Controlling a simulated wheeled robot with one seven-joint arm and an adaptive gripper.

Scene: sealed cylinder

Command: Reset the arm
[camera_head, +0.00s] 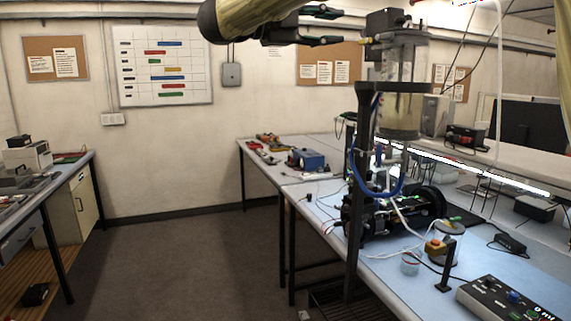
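My gripper (333,26) is high up at the top middle, pointing right. Its two dark fingers are spread apart with nothing seen between them. My arm comes in from the top edge, and its upper part is out of view. A clear sealed cylinder (402,72) with a dark top block stands upright in a black stand to the right of the gripper. The fingertips appear apart from the cylinder in the picture; the depth between them is hard to tell.
Below the cylinder, a bench (420,283) holds black machinery (385,218), a blue hose, cables, a small beaker (409,264) and a control box (505,300). A second bench (62,172) stands at the left. The floor (190,265) between them is clear.

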